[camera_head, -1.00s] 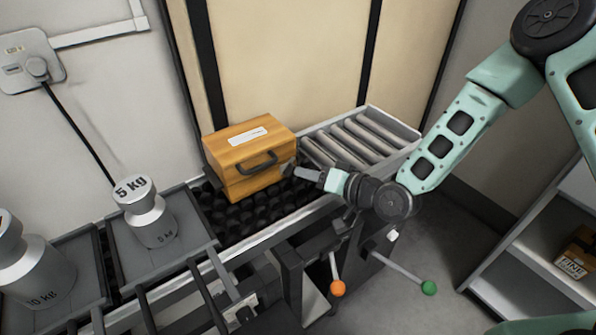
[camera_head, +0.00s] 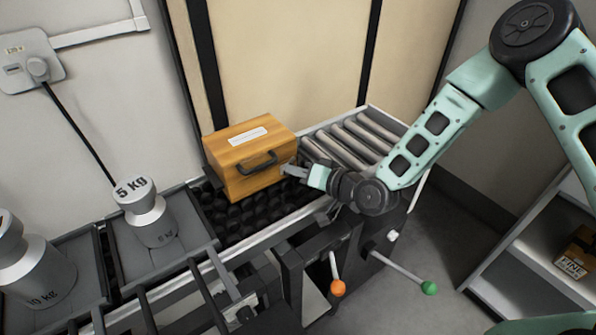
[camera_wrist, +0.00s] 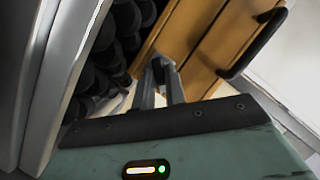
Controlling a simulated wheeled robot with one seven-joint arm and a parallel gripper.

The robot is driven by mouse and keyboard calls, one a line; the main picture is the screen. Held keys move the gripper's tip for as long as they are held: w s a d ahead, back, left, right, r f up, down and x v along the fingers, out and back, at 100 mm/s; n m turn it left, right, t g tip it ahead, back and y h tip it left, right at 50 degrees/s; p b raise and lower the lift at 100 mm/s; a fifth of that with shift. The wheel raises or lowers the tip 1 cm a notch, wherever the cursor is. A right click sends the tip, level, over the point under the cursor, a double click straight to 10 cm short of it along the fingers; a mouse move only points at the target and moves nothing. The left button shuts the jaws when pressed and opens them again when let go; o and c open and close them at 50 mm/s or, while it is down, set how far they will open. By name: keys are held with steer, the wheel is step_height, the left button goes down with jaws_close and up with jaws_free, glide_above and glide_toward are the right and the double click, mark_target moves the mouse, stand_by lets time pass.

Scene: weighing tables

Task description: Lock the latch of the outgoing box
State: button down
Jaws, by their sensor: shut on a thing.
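The outgoing box (camera_head: 235,172) is orange-brown wood with a white label on top and a dark handle (camera_head: 258,163) on its front. It stands upright on the black roller bed, its lid looking down flush. My gripper (camera_head: 288,170) is at the box's right front corner, with its fingers pointing at the box. In the wrist view, my fingers (camera_wrist: 163,68) are close together against the wood (camera_wrist: 205,50), shut on a small part that they largely hide, seemingly the latch. A seam in the wood and the handle (camera_wrist: 255,42) show to the right of the fingers.
Grey metal rollers (camera_head: 350,145) lie right of the box. A 5 kg weight (camera_head: 145,205) and a 10 kg weight (camera_head: 38,270) stand on plates to the left. Levers with an orange knob (camera_head: 338,288) and a green knob (camera_head: 429,288) stick out in front.

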steer(key=n+h, duration=0.2)
steer(key=n, duration=0.1)
steer(key=shift+s+a+r, duration=0.15)
steer(key=shift+a, duration=0.1)
steer(key=n+t+h+b, duration=0.1)
steer(key=n, duration=0.1)
steer(key=shift+a+n+t+h, duration=0.1)
steer(key=shift+n+t+h, duration=0.2)
steer(key=shift+n, duration=0.1)
stand_by(0.5)
steer(key=c, duration=1.4)
jaws_free()
steer(key=shift+c, duration=0.2)
steer(key=shift+s, duration=0.1)
